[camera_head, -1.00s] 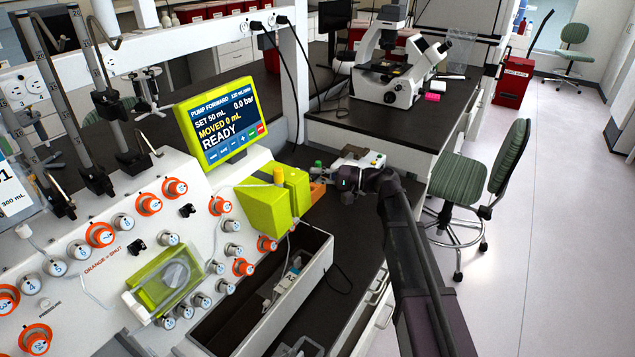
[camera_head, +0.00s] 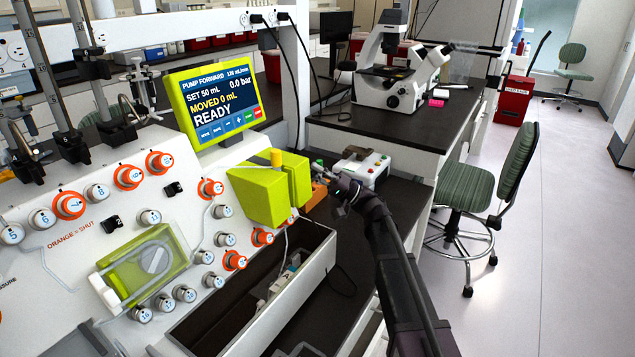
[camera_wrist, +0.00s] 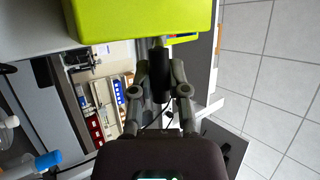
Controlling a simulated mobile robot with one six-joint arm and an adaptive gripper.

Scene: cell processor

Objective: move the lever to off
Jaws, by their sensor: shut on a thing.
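In the wrist view a short black handle (camera_wrist: 161,68), probably the lever's grip, joins a thin grey rod at the edge of a lime-green housing (camera_wrist: 140,20). My gripper (camera_wrist: 161,80) has one finger on each side of this handle and is shut on it. In the head view my gripper (camera_head: 338,186) is just right of the lime-green housing (camera_head: 268,195) with its yellow knob. The handle cannot be made out there. The lever's position marks are not visible in either view.
A white device (camera_head: 364,165) stands behind my gripper. A screen (camera_head: 222,105) reading READY is at the left, above a panel of orange and grey knobs. An open grey trough (camera_head: 318,255) lies in front of the housing. A green chair (camera_head: 490,195) stands right.

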